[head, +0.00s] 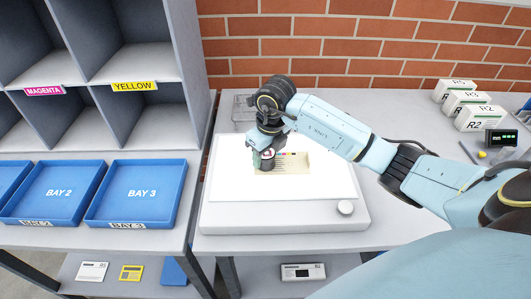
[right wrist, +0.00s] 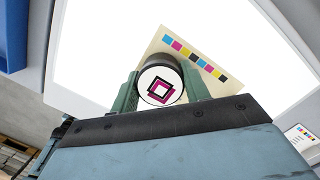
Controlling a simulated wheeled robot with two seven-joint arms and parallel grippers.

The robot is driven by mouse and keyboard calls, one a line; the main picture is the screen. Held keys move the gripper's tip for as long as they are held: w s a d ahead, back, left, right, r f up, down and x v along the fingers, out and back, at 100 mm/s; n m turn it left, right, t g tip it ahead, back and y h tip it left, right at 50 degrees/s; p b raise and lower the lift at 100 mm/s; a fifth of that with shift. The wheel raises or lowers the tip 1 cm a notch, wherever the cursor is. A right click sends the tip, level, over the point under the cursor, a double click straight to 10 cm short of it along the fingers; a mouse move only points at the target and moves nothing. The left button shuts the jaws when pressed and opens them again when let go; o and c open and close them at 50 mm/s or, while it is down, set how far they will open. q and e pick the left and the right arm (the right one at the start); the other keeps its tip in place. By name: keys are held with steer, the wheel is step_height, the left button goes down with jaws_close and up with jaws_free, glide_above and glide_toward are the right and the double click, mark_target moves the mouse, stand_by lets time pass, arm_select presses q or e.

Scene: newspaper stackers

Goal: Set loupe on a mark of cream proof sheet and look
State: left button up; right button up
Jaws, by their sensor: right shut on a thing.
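The cream proof sheet (head: 297,164) lies on the lit white panel of the light table, with a row of colour patches along one edge. It also shows in the right wrist view (right wrist: 215,86). My right gripper (head: 263,160) is shut on the dark, round loupe (head: 268,163) at the sheet's left part. In the right wrist view, the loupe (right wrist: 161,86) sits upright between the green fingers. Its round face shows a magenta square outline and a black one, offset from each other. I cannot tell whether its base touches the sheet. My left gripper is out of view.
White boxes (head: 482,118) and a small display device (head: 501,138) are at the right. Blue bay trays (head: 137,193) stand at the left.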

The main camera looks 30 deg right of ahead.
mark_target(271, 156)
steer(key=o, duration=1.1)
steer(key=shift+r, duration=0.3)
steer(key=r, duration=0.3)
steer(key=s+r, duration=0.1)
steer(key=r, duration=0.7)
steer(key=shift+s+d+r, duration=0.2)
steer(key=shift+s+r, duration=0.05)
steer(key=shift+s, duration=0.1)
